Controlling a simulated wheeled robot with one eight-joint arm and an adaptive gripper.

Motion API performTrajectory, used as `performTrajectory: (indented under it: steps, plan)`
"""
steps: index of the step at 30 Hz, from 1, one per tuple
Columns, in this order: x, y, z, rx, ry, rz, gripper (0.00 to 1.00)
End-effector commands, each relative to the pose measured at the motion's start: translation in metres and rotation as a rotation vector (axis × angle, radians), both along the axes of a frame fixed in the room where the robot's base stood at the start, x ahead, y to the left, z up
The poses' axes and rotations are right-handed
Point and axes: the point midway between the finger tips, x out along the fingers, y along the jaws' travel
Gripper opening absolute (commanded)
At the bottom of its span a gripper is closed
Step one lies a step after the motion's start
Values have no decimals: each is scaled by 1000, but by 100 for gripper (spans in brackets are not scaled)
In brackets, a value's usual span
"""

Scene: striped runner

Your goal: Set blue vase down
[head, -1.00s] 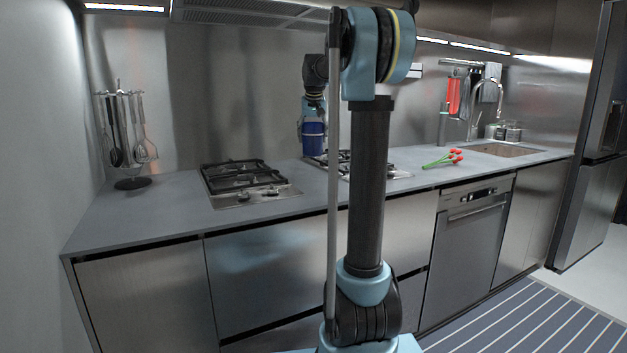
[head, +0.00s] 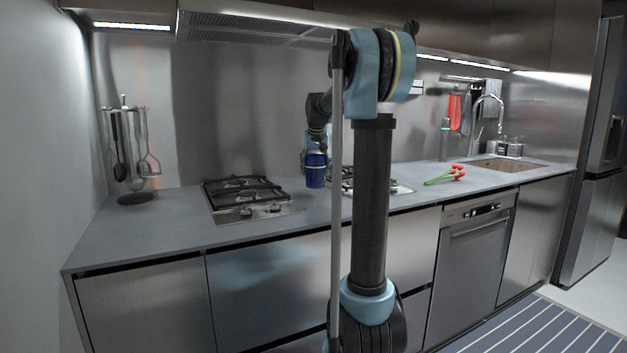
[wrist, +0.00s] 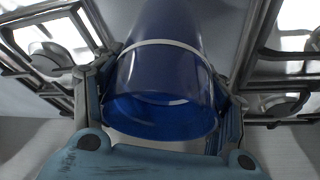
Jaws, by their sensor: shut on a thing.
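The blue vase (head: 315,176) is upright in the gap between the two gas hobs, low over the grey counter (head: 160,225). I cannot tell whether its base touches the counter. My gripper (head: 315,155) is around the vase from above. In the wrist view the glossy blue vase (wrist: 160,75), with a pale band, fills the space between my gripper's fingers (wrist: 160,95), which are shut on its sides. My own arm hides part of the counter to the right of the vase.
A left hob (head: 245,195) and a right hob (head: 372,182) flank the vase closely. Red flowers with green stems (head: 446,175) lie farther right, before the sink (head: 500,165). A utensil stand (head: 136,198) is at the far left. The left front counter is clear.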

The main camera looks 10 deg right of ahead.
Motion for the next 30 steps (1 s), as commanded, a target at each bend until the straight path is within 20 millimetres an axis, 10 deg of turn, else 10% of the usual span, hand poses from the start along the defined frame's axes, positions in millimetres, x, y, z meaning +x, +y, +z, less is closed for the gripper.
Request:
performTrajectory:
  steps: [19, 20, 21, 30]
  plan:
    - [0, 0, -39, 0, 0, 0, 12]
    - [0, 0, -39, 0, 0, 0, 70]
    - [0, 0, -39, 0, 0, 0, 80]
    - [0, 0, -39, 0, 0, 0, 86]
